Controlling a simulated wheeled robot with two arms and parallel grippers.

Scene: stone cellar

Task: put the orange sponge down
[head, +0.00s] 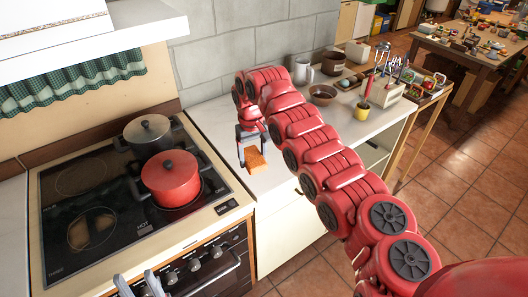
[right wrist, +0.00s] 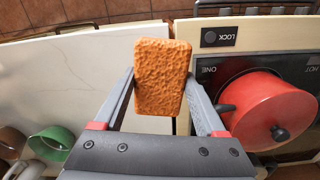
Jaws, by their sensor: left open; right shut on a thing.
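The orange sponge (head: 256,161) is a rough, flat block at the left end of the white counter (head: 215,118), close to the stove. My right gripper (head: 252,153) points down and is shut on the sponge. In the right wrist view the sponge (right wrist: 160,76) sits between both fingers, over the counter's edge strip beside the stove. I cannot tell whether the sponge touches the counter. My left gripper (head: 136,278) is open at the bottom edge of the head view, in front of the stove, with only its fingers showing.
A red pot (head: 171,176) and a grey pot (head: 148,136) stand on the black stove (head: 80,235) at left. Bowls, a mug, a yellow flowerpot (head: 362,112) and a utensil holder (head: 380,88) stand further along the counter. The counter right of the sponge is bare.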

